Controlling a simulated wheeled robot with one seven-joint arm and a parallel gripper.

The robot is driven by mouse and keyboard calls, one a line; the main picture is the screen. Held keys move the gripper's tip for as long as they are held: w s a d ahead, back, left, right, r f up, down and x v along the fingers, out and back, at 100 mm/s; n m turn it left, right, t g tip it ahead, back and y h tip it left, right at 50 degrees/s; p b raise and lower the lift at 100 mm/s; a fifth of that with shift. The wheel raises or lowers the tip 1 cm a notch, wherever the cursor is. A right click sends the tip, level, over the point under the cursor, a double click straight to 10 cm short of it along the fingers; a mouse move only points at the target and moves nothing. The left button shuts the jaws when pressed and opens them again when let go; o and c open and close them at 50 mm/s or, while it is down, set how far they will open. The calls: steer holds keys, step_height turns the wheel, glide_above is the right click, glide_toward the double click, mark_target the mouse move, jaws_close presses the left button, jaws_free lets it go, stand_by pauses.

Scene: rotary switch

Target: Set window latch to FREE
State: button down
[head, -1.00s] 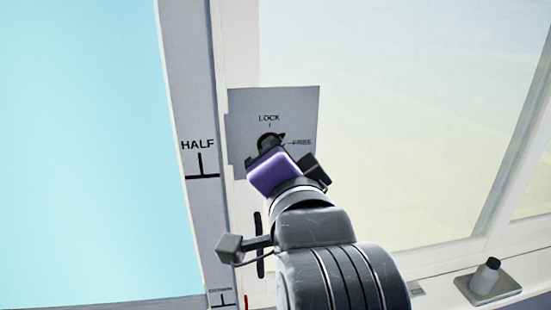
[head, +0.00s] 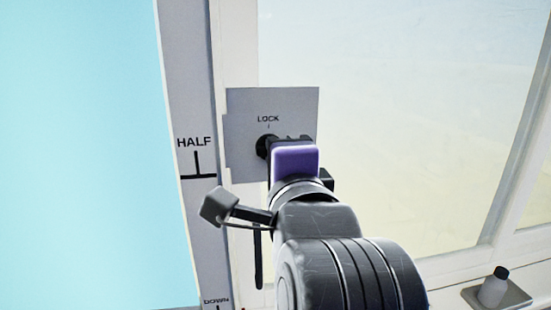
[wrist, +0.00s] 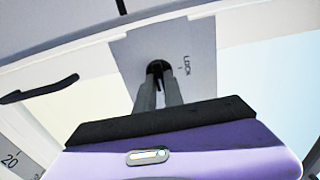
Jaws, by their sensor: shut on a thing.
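The window latch is a dark round knob (head: 264,146) on a grey label plate (head: 243,110) fixed to the window frame. It also shows in the wrist view (wrist: 158,66). My gripper (head: 284,141), with a purple body, reaches up to the knob from below right. In the wrist view its two grey fingers (wrist: 158,90) are shut on the knob. The LOCK mark (head: 268,119) shows above the knob. The FREE mark is hidden behind my gripper, and the knob's pointer is too covered to read.
A scale strip with a HALF mark (head: 194,142) runs down the left. A dark handle (head: 257,258) hangs below the plate. The window glass (head: 400,110) fills the right.

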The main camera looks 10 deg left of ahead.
stand_by(0.4)
steer(key=c, duration=1.4)
jaws_free()
steer(key=shift+c, duration=0.2)
steer(key=b+v, duration=0.1)
steer(key=v, duration=0.6)
steer(key=shift+s, duration=0.4)
steer(key=shift+d, duration=0.15)
